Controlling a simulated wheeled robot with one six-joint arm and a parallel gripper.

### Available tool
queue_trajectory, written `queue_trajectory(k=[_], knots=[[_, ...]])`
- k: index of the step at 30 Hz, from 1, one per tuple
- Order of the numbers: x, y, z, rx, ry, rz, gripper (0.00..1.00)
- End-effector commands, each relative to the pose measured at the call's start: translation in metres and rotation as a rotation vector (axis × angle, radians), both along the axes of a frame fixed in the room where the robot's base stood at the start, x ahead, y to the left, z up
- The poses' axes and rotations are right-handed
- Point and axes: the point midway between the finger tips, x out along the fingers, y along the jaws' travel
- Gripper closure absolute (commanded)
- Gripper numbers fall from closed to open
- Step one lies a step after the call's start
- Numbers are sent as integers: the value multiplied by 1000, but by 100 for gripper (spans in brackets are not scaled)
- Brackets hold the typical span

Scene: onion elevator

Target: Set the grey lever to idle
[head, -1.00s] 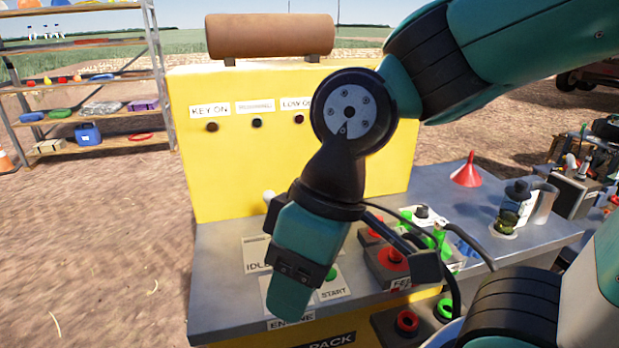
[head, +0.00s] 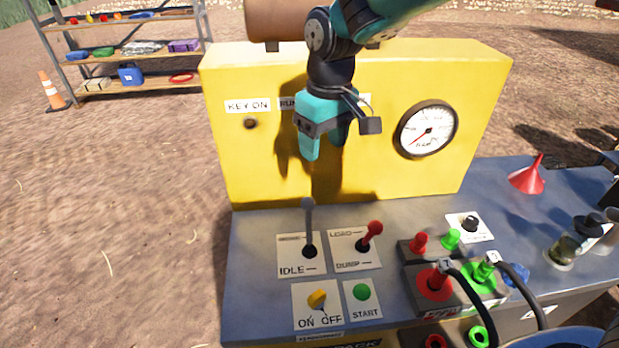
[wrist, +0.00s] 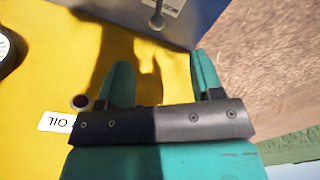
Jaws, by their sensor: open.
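The grey lever (head: 308,228) stands on a white plate (head: 300,262) marked IDLE at its lower edge, at the left of the grey bench. Its stick is nearly upright, with the knob toward the far edge of the plate. In the wrist view the grey lever (wrist: 158,18) shows at the top. My gripper (head: 325,150) is above and behind the lever, in front of the yellow panel, apart from the lever. In the wrist view my gripper (wrist: 160,75) has its two teal fingers spread with nothing between them.
A red lever (head: 373,230) marked LOAD and DUMP stands just right of the grey one. A yellow switch (head: 317,299) and green START button (head: 362,292) are in front. The yellow panel (head: 350,180) rises behind. A red funnel (head: 528,178) stands at the right.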

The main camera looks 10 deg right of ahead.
Motion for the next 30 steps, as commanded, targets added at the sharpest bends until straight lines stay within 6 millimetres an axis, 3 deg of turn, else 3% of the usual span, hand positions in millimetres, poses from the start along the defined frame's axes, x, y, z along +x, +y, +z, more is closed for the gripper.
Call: queue_trajectory(k=[4,11,30], knots=[[30,20,-6,-51,3,-1,40],[40,25,-25,-71,2,-5,40],[40,22,-158,-68,3,-5,40]])
